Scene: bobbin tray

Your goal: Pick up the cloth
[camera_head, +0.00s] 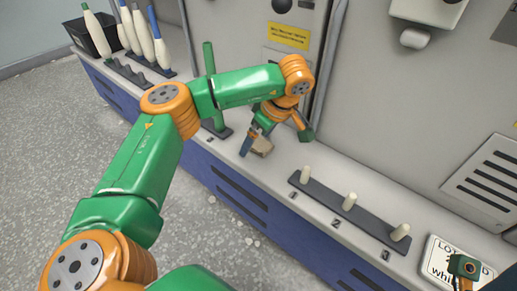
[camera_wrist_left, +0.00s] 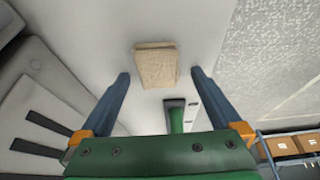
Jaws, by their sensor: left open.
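The cloth (camera_head: 262,148) is a small tan folded pad lying on the light grey ledge, near the middle of the head view. It also shows whole in the left wrist view (camera_wrist_left: 155,66). My left gripper (camera_head: 262,136) is open just above the cloth and hides part of it in the head view. In the left wrist view its two blue fingers (camera_wrist_left: 159,74) stand apart, one on each side of the cloth's near end. A gap shows between the cloth and each finger. My right gripper's jaws do not show.
A dark strip with several pale pegs (camera_head: 343,212) lies right of the cloth. A green post (camera_head: 209,58) stands to its left. Bobbins (camera_head: 142,30) and a black bin (camera_head: 99,39) are at the far left. A white sign (camera_head: 437,254) is at lower right. The machine wall rises behind.

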